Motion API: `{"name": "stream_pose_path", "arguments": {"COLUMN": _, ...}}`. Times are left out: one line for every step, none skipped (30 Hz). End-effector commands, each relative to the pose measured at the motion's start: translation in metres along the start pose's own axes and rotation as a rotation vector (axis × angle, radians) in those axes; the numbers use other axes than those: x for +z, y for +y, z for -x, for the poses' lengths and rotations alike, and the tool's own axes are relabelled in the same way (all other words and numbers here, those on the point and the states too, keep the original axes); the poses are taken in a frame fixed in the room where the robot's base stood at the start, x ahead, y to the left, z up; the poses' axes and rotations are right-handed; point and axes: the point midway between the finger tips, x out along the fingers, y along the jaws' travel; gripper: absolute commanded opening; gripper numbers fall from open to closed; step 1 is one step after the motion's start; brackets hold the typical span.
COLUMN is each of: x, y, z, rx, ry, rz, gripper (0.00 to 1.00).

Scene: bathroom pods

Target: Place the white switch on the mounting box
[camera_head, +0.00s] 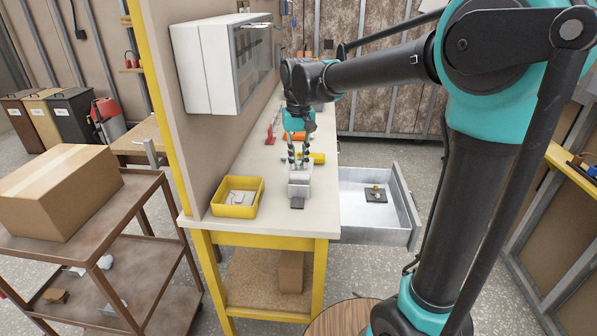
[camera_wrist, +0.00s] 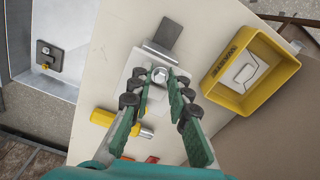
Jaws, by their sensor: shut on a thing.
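My gripper (camera_head: 298,158) points down over the workbench and is shut on a round metal knob (camera_wrist: 160,75) on a pale block (camera_head: 299,186). In the wrist view, my fingertips (camera_wrist: 161,86) flank the knob, and the pale block (camera_wrist: 137,82) lies beneath. A flat dark grey piece (camera_wrist: 164,35) sticks out from its edge. A small white piece (camera_wrist: 243,73), possibly the switch, lies in a yellow tray (camera_head: 234,210) left of my gripper in the head view. I cannot tell for sure which thing is the mounting box.
A yellow-handled tool (camera_wrist: 104,117) lies beside the block. An open metal drawer (camera_head: 403,207) holds a dark square plate with a yellow-topped part (camera_head: 376,194). A white wall cabinet (camera_head: 205,67) hangs above the bench. A cart with a cardboard box (camera_head: 57,196) stands left.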

Motion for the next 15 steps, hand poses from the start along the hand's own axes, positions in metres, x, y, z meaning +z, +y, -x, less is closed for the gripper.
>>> {"name": "stream_pose_path", "arguments": {"x": 0.000, "y": 0.000, "z": -0.003, "rx": 0.000, "ry": 0.000, "rz": 0.000, "gripper": 0.00}}
{"name": "stream_pose_path", "arguments": {"x": 0.000, "y": 0.000, "z": -0.004, "rx": 0.000, "ry": 0.000, "rz": 0.000, "gripper": 0.00}}
{"name": "stream_pose_path", "arguments": {"x": 0.000, "y": 0.000, "z": -0.008, "rx": 0.000, "ry": 0.000, "rz": 0.000, "gripper": 0.00}}
{"name": "stream_pose_path", "arguments": {"x": 0.000, "y": 0.000, "z": -0.011, "rx": 0.000, "ry": 0.000, "rz": 0.000, "gripper": 0.00}}
{"name": "stream_pose_path", "arguments": {"x": 0.000, "y": 0.000, "z": -0.015, "rx": 0.000, "ry": 0.000, "rz": 0.000, "gripper": 0.00}}
{"name": "stream_pose_path", "arguments": {"x": 0.000, "y": 0.000, "z": -0.021, "rx": 0.000, "ry": 0.000, "rz": 0.000, "gripper": 0.00}}
{"name": "stream_pose_path", "arguments": {"x": 0.000, "y": 0.000, "z": -0.025, "rx": 0.000, "ry": 0.000, "rz": 0.000, "gripper": 0.00}}
{"name": "stream_pose_path", "arguments": {"x": 0.000, "y": 0.000, "z": -0.029, "rx": 0.000, "ry": 0.000, "rz": 0.000, "gripper": 0.00}}
{"name": "stream_pose_path", "arguments": {"x": 0.000, "y": 0.000, "z": -0.034, "rx": 0.000, "ry": 0.000, "rz": 0.000, "gripper": 0.00}}
{"name": "stream_pose_path", "arguments": {"x": 0.000, "y": 0.000, "z": -0.037, "rx": 0.000, "ry": 0.000, "rz": 0.000, "gripper": 0.00}}
{"name": "stream_pose_path", "arguments": {"x": 0.000, "y": 0.000, "z": -0.039, "rx": 0.000, "ry": 0.000, "rz": 0.000, "gripper": 0.00}}
{"name": "stream_pose_path", "arguments": {"x": 0.000, "y": 0.000, "z": -0.041, "rx": 0.000, "ry": 0.000, "rz": 0.000, "gripper": 0.00}}
{"name": "stream_pose_path", "arguments": {"x": 0.000, "y": 0.000, "z": -0.042, "rx": 0.000, "ry": 0.000, "rz": 0.000, "gripper": 0.00}}
{"name": "stream_pose_path", "arguments": {"x": 0.000, "y": 0.000, "z": -0.042, "rx": 0.000, "ry": 0.000, "rz": 0.000, "gripper": 0.00}}
{"name": "stream_pose_path", "arguments": {"x": 0.000, "y": 0.000, "z": -0.042, "rx": 0.000, "ry": 0.000, "rz": 0.000, "gripper": 0.00}}
